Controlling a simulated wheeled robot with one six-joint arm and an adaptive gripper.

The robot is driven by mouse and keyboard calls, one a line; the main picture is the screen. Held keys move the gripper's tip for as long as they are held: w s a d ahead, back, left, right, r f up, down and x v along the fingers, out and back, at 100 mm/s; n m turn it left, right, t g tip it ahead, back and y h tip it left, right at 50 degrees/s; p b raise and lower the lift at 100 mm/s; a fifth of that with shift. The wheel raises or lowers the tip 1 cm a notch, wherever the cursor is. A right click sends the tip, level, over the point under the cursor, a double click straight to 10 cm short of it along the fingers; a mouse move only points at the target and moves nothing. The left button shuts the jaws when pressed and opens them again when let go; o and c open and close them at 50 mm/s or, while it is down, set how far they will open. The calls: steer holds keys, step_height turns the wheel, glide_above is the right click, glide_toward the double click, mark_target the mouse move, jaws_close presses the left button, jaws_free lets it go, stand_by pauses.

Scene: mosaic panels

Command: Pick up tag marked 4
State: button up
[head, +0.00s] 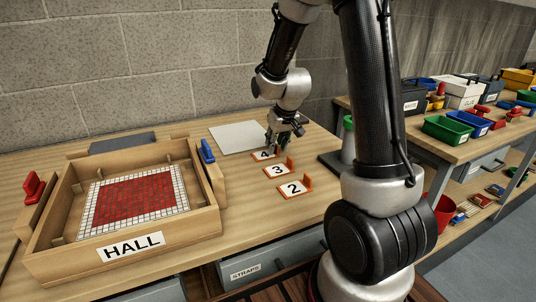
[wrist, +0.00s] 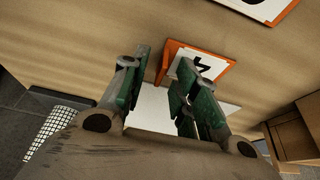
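The tag marked 4 (head: 262,155) lies on the wooden bench at the far end of a row of orange-edged tags. In the wrist view the tag (wrist: 209,66) is white with an orange border and has an upright orange tab at one end. My gripper (head: 279,145) is low over this tag and partly hides it in the head view. In the wrist view my gripper (wrist: 158,75) has its green-padded fingers apart, with the tab seen in the gap near the fingertips. I cannot tell whether the fingers touch it.
The tag marked 3 (head: 278,171) and the tag marked 2 (head: 294,190) lie nearer on the bench. A white sheet (head: 236,138) lies behind. A wooden HALL tray (head: 190,224) with a red mosaic panel (head: 133,199) stands at left. A green-topped cylinder (head: 348,135) is at right.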

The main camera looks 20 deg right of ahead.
jaws_close()
